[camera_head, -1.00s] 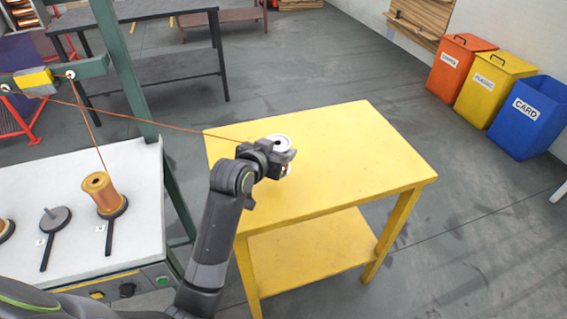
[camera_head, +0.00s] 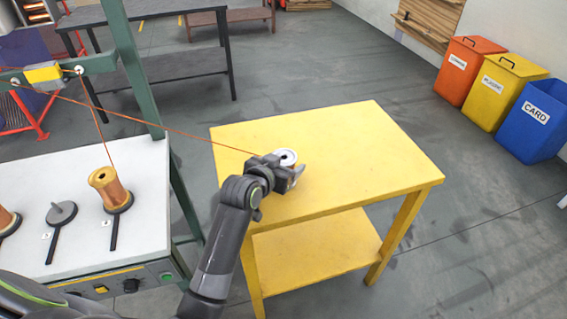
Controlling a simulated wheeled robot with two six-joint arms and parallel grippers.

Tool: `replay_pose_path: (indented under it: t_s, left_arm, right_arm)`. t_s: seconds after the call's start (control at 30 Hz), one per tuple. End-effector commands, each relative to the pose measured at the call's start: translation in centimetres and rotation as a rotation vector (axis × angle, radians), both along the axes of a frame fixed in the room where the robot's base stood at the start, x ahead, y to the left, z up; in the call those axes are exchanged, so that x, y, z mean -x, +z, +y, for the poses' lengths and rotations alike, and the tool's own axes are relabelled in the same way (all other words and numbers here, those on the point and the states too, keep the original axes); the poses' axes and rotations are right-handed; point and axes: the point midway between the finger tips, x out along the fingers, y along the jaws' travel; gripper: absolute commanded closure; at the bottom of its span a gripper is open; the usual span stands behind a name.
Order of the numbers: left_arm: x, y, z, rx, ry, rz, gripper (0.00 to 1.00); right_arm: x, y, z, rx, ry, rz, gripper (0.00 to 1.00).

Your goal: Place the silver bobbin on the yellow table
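The silver bobbin (camera_head: 287,156) is upright over the middle-left of the yellow table (camera_head: 375,160), with its pale round top showing. My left gripper (camera_head: 284,169) is around its side and appears shut on it. The fingers and wrist hide most of the bobbin's body. A little of its lower part shows below the fingers, at or very near the tabletop; I cannot tell whether it touches. My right gripper is not in view.
A white bench (camera_head: 80,235) at left holds a copper bobbin (camera_head: 109,188) and an empty spindle (camera_head: 61,213). Orange wire runs from a green frame (camera_head: 130,70) towards my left gripper. The table's right side is clear. Orange, yellow and blue bins stand at far right.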

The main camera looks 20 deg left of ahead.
Motion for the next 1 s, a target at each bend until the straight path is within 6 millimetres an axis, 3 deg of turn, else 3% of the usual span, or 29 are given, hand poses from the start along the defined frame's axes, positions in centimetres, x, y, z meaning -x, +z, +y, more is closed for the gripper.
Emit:
replay_pose_path:
  t_s: [0.47,1.0]
  left_arm:
    - [0.6,0.6,0.1,0.000,0.001,-0.001,0.24]
    - [8.7,4.0,1.7,0.000,0.001,-0.001,0.24]
  right_arm:
    - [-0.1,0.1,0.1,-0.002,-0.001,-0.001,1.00]
    - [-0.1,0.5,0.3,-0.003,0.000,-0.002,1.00]
